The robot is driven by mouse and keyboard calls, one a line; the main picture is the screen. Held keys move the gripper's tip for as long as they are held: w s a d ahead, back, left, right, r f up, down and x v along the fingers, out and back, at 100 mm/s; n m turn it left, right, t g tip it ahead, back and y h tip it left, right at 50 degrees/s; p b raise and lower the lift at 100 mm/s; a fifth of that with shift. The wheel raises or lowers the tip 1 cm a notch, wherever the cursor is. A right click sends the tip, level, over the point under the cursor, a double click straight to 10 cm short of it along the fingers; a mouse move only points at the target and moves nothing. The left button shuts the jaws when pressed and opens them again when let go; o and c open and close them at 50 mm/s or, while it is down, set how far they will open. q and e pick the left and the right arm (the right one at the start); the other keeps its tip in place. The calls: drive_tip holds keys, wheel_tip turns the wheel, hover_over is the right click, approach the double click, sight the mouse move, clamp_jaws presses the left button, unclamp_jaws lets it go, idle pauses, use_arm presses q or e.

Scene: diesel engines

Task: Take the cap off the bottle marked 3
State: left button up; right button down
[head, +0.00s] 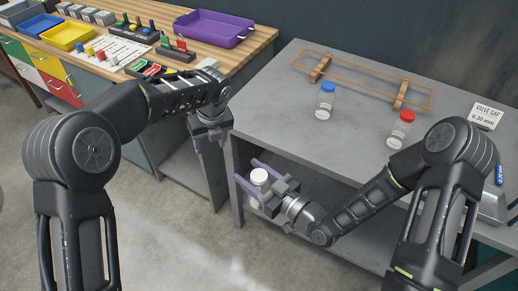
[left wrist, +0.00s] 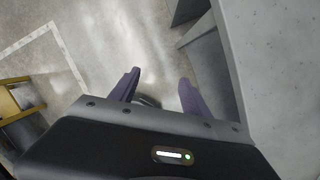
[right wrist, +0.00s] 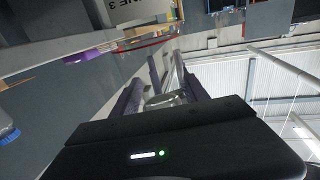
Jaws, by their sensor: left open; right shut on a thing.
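A white-capped bottle (head: 259,178) is held by my right gripper (head: 262,176) in front of the grey table's near edge. The bottle looks roughly upright with its cap on, and no number on it can be read. It also shows between the fingers in the right wrist view (right wrist: 162,100). My left gripper (head: 211,143) is open and empty, pointing down left of the table, apart from the bottle; its fingers show in the left wrist view (left wrist: 160,88). A blue-capped bottle (head: 326,101) and a red-capped bottle (head: 401,130) stand on the table; their marks are unreadable.
The grey table (head: 290,120) has a wooden frame (head: 365,78) along its back and a valve gap sign (head: 486,115) at right. A wooden bench at left holds a purple tray (head: 213,28), a yellow tray (head: 68,36) and several small parts. The table's left front is clear.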

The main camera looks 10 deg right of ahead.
use_arm(q)
drive_tip(key=s+d+r+m+g+h, duration=0.1)
drive_tip(key=s+d+r+m, duration=0.35)
drive_tip(key=d, duration=0.25)
wheel_tip(320, 180, up, 6)
drive_tip(key=m+g, duration=0.1)
drive_tip(key=m, duration=0.6)
hover_over(259, 175)
drive_tip(key=shift+f+h, duration=0.15)
drive_tip(key=shift+h, duration=0.15)
drive_tip(key=shift+f+n, duration=0.15)
drive_tip(key=shift+n, duration=0.1)
drive_tip(key=shift+f, duration=3.9)
drive_tip(key=shift+c, duration=0.2)
